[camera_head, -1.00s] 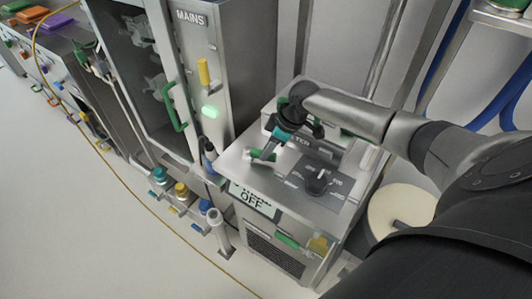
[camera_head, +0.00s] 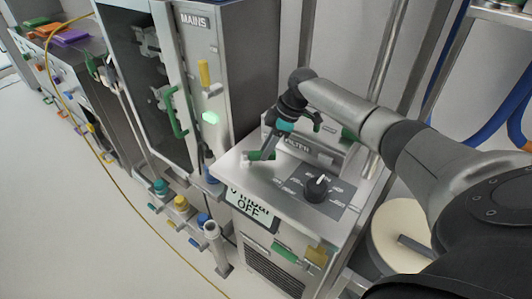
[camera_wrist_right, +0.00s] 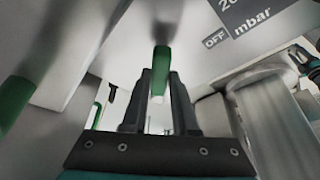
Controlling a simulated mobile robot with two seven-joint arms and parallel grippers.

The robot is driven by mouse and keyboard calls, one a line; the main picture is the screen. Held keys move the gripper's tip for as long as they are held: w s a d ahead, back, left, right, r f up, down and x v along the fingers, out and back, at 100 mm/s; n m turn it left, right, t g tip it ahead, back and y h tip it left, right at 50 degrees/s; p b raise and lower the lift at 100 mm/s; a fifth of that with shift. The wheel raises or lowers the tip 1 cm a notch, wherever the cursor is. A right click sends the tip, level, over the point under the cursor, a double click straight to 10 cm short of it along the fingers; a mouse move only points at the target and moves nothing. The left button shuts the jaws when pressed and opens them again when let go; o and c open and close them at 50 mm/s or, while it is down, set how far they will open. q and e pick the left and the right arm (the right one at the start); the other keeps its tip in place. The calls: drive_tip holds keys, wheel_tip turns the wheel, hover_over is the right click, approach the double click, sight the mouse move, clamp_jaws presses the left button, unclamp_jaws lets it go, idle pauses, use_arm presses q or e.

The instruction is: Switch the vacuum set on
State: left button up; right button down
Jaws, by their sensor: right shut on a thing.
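The vacuum set (camera_head: 232,170) is a steel box with a lit display (camera_head: 250,203) reading OFF on its front edge. A black knob (camera_head: 316,190) with a white pointer sits on a dark, marked dial plate on its top. My right gripper (camera_head: 266,151) is at a small green handle (camera_head: 255,156) near the left of the top. In the right wrist view my fingers are shut on the green handle (camera_wrist_right: 161,66), which passes between them. Part of an OFF mark and "mbar" (camera_wrist_right: 250,25) shows there. My left gripper is not in view.
A steel cabinet (camera_head: 235,50) labelled MAINS stands left, with a green light (camera_head: 210,118) and a green door handle (camera_head: 174,110). Coloured valves (camera_head: 181,203) sit low beside the box. A yellow cable (camera_head: 140,212) crosses the floor. A round cream-topped drum (camera_head: 405,225) stands right.

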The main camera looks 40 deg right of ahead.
drive_tip(key=c, duration=0.7)
unclamp_jaws()
drive_tip(key=shift+p+v, duration=1.1)
drive_tip(key=shift+v, duration=6.5)
drive_tip(key=shift+w, duration=0.1)
drive_tip(key=shift+c, duration=0.3)
